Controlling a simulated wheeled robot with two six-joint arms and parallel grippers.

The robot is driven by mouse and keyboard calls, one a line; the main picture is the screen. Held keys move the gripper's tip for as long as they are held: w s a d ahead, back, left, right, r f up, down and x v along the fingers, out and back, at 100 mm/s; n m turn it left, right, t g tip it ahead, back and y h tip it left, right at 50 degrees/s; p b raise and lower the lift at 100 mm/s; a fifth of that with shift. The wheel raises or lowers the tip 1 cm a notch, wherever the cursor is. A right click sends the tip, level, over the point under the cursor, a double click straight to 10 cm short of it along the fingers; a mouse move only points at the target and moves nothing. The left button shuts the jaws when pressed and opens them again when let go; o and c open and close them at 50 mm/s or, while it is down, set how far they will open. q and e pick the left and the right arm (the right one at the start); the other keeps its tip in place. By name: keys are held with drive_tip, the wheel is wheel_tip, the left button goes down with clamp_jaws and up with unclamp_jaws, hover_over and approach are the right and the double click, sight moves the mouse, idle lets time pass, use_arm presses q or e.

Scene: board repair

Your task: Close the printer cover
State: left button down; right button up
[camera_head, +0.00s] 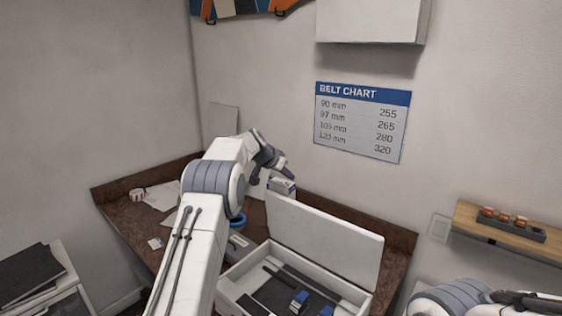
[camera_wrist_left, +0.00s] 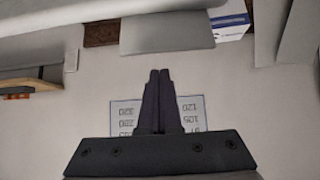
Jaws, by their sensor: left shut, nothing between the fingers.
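The printer (camera_head: 240,291) is an open white box on the brown table. Its flat white cover (camera_head: 325,243) stands raised and tilted at the back edge. Dark parts and blue pieces show inside the printer. My left gripper (camera_head: 289,174) is above and behind the cover's left end, apart from it, near the wall. In the left wrist view, my left gripper's dark fingers (camera_wrist_left: 155,76) are together with nothing between them. That view is upside down, and a pale panel, apparently the cover (camera_wrist_left: 166,32), shows beyond the fingertips. My right gripper is out of view.
A small white and blue box (camera_head: 283,187) stands behind the cover, close below my left gripper. A blue ring (camera_head: 238,220), papers (camera_head: 163,196) and a tape roll (camera_head: 137,195) lie on the table (camera_head: 118,199). A wooden shelf (camera_head: 468,213) is at right.

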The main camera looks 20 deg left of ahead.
sight(280, 184)
use_arm(q)
drive_tip(key=shift+s+a+f+p, duration=0.15)
drive_tip(key=shift+s+a, duration=0.25)
drive_tip(key=shift+s, duration=0.55)
drive_tip(key=shift+s+a+r+p, duration=0.1)
drive_tip(key=shift+s+a+p, duration=0.2)
drive_tip(key=shift+s, duration=0.65)
